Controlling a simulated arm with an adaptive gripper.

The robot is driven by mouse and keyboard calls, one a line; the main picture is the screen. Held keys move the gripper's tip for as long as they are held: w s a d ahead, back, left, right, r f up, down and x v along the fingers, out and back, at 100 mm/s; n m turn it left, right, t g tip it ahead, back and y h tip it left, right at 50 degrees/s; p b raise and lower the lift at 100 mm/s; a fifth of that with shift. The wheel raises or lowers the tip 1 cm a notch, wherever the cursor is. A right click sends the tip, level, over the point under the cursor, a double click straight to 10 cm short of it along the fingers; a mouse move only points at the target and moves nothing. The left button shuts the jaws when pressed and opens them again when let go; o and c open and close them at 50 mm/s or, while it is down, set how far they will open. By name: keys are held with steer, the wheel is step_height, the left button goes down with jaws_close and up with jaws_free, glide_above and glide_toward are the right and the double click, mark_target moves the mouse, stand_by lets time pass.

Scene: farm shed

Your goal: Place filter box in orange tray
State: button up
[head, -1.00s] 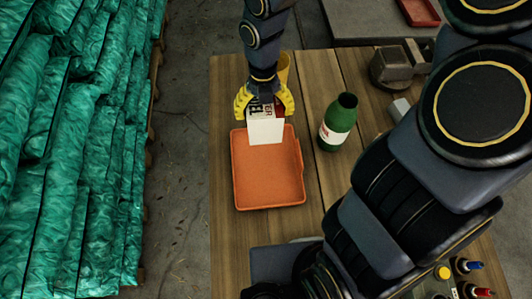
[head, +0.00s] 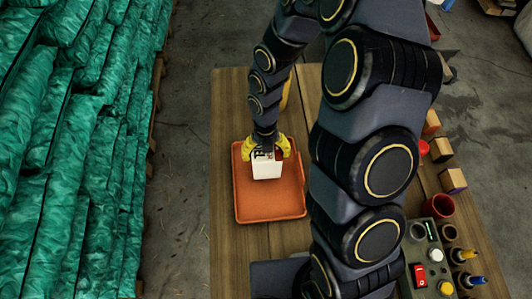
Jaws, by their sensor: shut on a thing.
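The filter box (head: 266,170) is white with dark lettering on its upper side. My yellow gripper (head: 266,153) is shut on it, with a finger on each side. Both are over the far half of the orange tray (head: 268,208), inside its rim as seen from above. I cannot tell whether the box touches the tray floor. The near half of the tray is empty.
The wooden table (head: 229,250) has bare wood left of the tray. On the right are wooden blocks (head: 453,180), a red cup (head: 438,206) and a control box with a red switch (head: 419,275). Green wrapped stacks (head: 75,150) stand left. My arm hides the table's middle.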

steer(key=shift+f, duration=0.35)
steer(key=o, duration=1)
steer(key=shift+f, duration=0.1)
steer(key=shift+o, duration=0.2)
steer(key=r, duration=0.3)
steer(key=w+r, duration=0.1)
steer(key=r, duration=0.7)
steer(key=shift+w+r, duration=0.15)
steer(key=shift+w, duration=0.2)
steer(key=shift+r, duration=0.4)
